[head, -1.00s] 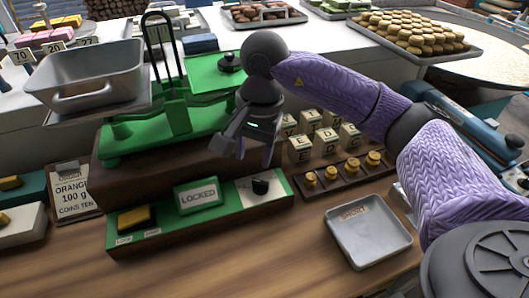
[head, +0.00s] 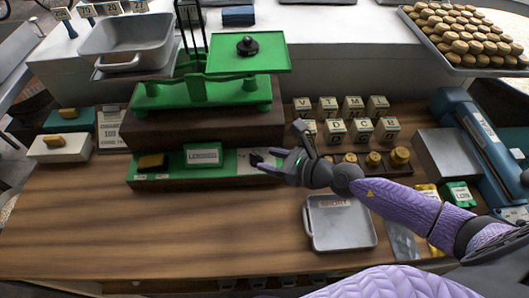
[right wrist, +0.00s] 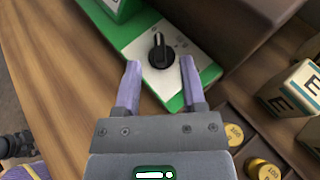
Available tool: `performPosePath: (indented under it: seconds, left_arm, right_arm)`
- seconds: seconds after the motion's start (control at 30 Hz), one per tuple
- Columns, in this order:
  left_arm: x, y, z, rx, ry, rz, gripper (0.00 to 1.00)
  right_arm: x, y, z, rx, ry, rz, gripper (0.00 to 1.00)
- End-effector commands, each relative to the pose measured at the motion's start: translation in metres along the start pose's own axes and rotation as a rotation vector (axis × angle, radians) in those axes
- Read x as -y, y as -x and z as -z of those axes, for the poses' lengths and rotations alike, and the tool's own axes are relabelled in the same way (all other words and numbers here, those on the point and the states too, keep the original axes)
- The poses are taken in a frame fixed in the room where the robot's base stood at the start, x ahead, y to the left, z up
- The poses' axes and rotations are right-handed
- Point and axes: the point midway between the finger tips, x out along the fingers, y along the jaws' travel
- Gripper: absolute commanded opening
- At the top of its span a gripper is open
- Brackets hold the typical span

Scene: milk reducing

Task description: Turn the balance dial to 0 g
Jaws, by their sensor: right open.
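The black balance dial (head: 256,159) sits on the white right end of the green control panel (head: 180,185) at the foot of the scale. In the right wrist view the dial (right wrist: 161,52) has a pale pointer line and small marks beside it, too small to read. My right gripper (head: 268,160) is open. In the right wrist view its fingers (right wrist: 160,80) are apart, with the dial just beyond the tips, between them. I cannot tell whether they touch it. The panel's sign reads LOCKED (head: 203,156). My left gripper is not in view.
The green balance scale (head: 200,95) stands on a dark wooden block behind the panel, with a grey pan (head: 125,40) on it. Lettered blocks (head: 345,125) and brass weights (head: 373,159) are right of the panel. A grey tray (head: 340,222) lies in front.

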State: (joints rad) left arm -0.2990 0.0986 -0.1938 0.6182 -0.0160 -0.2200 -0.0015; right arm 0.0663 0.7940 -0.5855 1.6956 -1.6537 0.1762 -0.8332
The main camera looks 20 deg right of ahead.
Motion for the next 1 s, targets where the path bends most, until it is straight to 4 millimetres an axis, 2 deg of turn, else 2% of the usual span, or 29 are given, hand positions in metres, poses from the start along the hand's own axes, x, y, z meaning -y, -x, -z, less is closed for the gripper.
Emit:
performPosePath:
  seconds: [0.1,0.2,0.5,0.7,0.77,1.0]
  left_arm:
    - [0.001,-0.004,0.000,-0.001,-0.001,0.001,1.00]
    - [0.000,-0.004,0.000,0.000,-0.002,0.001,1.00]
    - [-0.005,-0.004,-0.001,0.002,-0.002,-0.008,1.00]
    - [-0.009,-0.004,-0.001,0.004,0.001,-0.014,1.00]
    - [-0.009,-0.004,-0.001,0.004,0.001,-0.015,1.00]
    - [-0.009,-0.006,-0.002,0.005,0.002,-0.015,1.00]
  right_arm:
    - [0.000,-0.019,0.002,0.001,-0.001,0.000,0.53]
    - [-0.001,-0.026,0.002,-0.001,0.001,-0.001,0.53]
    - [0.000,-0.029,0.001,-0.002,0.003,-0.002,0.53]
    - [-0.001,-0.029,0.001,-0.002,0.003,-0.002,0.11]
    - [0.000,-0.029,0.001,-0.002,0.003,-0.002,0.00]
    - [0.000,-0.029,0.002,-0.002,0.004,-0.003,0.00]
